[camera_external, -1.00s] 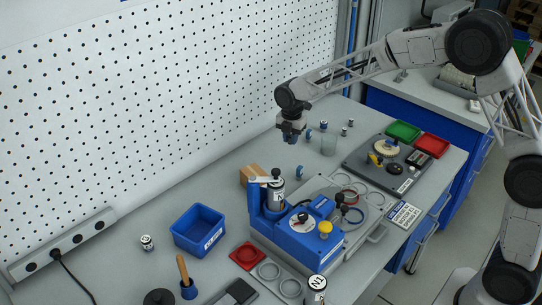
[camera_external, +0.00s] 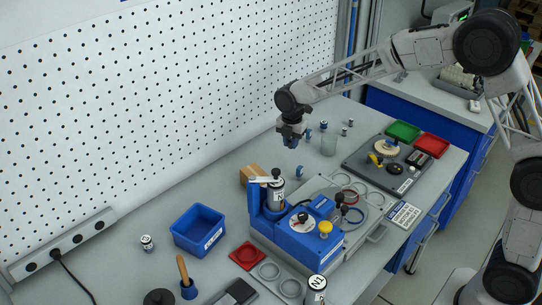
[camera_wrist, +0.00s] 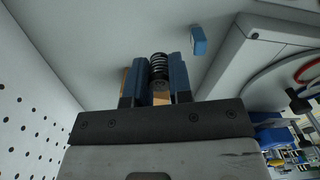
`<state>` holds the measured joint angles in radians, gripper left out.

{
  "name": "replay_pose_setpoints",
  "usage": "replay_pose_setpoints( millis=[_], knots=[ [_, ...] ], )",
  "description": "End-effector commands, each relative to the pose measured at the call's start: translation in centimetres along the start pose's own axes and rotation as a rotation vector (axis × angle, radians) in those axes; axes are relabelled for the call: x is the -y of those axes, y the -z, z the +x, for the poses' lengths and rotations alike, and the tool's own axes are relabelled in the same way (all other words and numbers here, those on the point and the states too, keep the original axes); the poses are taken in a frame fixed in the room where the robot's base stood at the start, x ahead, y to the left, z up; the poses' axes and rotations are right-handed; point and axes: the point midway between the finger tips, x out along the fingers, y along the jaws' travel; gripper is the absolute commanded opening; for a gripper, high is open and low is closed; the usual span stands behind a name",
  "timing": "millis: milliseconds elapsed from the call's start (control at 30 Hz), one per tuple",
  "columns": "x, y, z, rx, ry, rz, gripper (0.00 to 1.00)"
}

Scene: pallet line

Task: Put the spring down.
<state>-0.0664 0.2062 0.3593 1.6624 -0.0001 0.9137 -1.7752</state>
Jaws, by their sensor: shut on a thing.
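In the external view my gripper (camera_external: 291,142) hangs above the bench near the pegboard. The spring is too small to make out there. A small blue part (camera_wrist: 198,40) lies on the grey surface just beyond the fingers in the wrist view. A small blue part (camera_external: 299,171) also stands on the bench below my gripper in the external view.
A wooden block (camera_external: 253,172) and a blue machine (camera_external: 300,240) stand in front of my gripper. A blue bin (camera_external: 198,232) is at the left. Bare bench lies between bin and block.

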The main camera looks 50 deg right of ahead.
Motion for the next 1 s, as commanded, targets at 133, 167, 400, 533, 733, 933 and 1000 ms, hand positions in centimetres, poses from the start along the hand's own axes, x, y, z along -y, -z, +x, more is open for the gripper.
replay_pose_setpoints(
  millis=[133,167,400,533,733,933,1000],
  knots=[
    [1.5,2.7,-0.5,0.000,-0.001,-0.001,0.00],
    [1.9,3.3,-0.6,0.000,-0.001,-0.002,0.00],
    [5.1,8.0,-1.3,0.000,-0.001,0.001,0.00],
    [7.0,10.4,-1.5,0.000,-0.001,0.003,0.00],
    [9.4,13.2,-1.7,0.000,0.000,0.005,0.00],
    [10.9,14.7,-1.8,0.000,0.000,0.008,0.00],
    [11.1,14.9,-1.8,0.000,0.000,0.008,0.00]
  ],
)
